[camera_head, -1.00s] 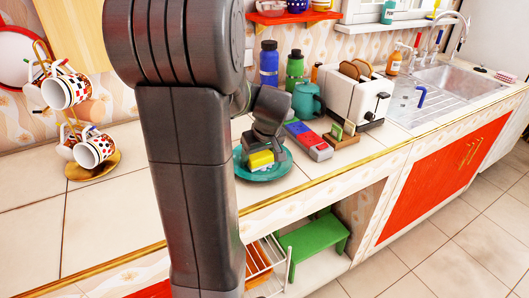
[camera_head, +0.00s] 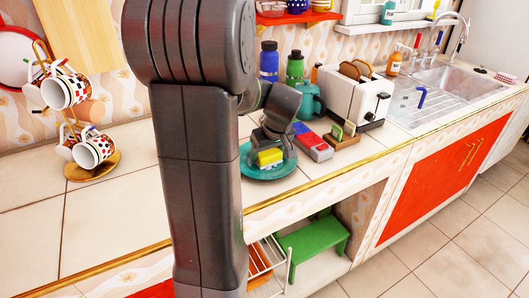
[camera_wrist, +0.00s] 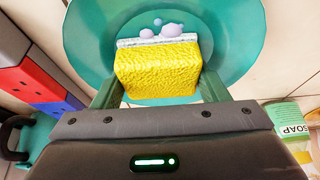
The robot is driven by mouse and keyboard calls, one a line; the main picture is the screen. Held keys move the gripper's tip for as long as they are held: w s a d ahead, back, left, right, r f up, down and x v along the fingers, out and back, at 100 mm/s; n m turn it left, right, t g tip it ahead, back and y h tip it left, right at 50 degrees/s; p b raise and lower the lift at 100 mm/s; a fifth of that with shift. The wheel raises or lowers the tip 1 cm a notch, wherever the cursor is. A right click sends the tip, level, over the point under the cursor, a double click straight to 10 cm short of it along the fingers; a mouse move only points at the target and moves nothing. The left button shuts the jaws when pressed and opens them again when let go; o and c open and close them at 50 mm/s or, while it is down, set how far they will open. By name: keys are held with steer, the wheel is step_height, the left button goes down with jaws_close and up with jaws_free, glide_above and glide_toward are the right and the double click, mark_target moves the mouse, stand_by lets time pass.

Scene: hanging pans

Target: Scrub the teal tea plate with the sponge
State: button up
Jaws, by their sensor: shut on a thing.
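The teal plate (camera_head: 262,174) lies on the tiled counter at the middle of the head view. It fills the top of the wrist view (camera_wrist: 90,45). The yellow sponge (camera_wrist: 158,72) has a pale layer on its far side with several soap bubbles by it. It also shows in the head view (camera_head: 269,157). My gripper (camera_wrist: 160,92) is shut on the sponge and holds it over the plate. Whether the sponge touches the plate is not clear. Part of the plate is hidden by the sponge, the gripper and my arm.
A red, blue and grey block (camera_head: 313,143) stands close right of the plate, with a teapot (camera_head: 307,100) and toaster (camera_head: 352,94) behind. A soap bottle (camera_wrist: 290,118) shows in the wrist view. A mug rack (camera_head: 92,160) stands left. The counter's front edge is near.

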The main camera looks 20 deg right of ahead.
steer(key=shift+r+p, duration=2)
steer(key=shift+r, duration=1)
steer(key=shift+r+p, duration=1.05)
steer(key=shift+r, duration=0.5)
steer(key=shift+f, duration=0.2)
steer(key=f+b, duration=0.1)
steer(key=f, duration=0.1)
steer(key=f+b, duration=0.4)
steer(key=shift+a+f, duration=0.1)
steer(key=shift+a, duration=0.15)
steer(key=shift+f+b, duration=1.15)
steer(key=shift+f, duration=0.15)
